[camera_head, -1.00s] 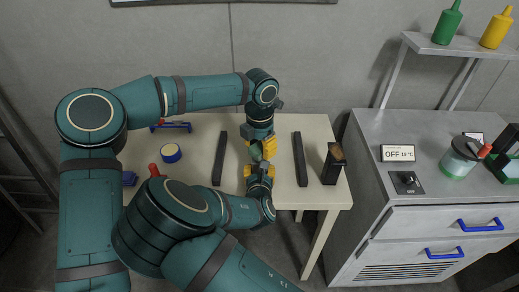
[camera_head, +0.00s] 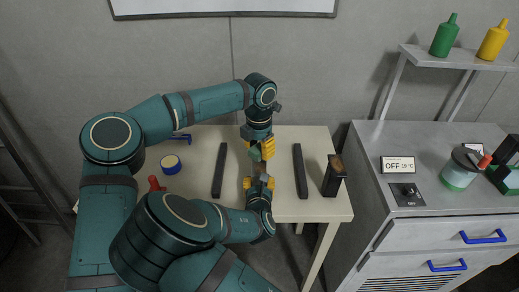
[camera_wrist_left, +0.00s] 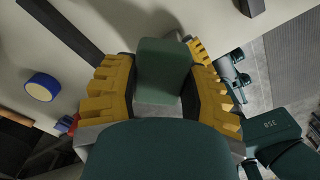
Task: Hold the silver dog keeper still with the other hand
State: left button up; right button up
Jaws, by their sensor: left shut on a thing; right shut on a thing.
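My left gripper (camera_head: 262,149), with yellow fingers, is above the middle of the table. It is shut on a dark green block (camera_wrist_left: 163,72), which sits between the fingers in the left wrist view and has a greyer lower part. My right gripper (camera_head: 258,183) is just below it in the head view, pointing towards it. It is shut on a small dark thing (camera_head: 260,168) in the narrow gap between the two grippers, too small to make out. I cannot pick out a silver dog keeper for certain; the grippers hide much there.
Dark bars lie left (camera_head: 219,171) and right (camera_head: 300,172) of the grippers on the pale table (camera_head: 315,205). A dark block with a brown top (camera_head: 334,175) stands at the right. A blue and yellow roll (camera_head: 171,164) lies left. A grey cabinet (camera_head: 440,200) stands beside the table.

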aim_at(260, 148)
pick_arm(q)
jog(key=shift+r, duration=3)
jog(key=shift+r, duration=0.1)
jog(key=shift+r, duration=1.4)
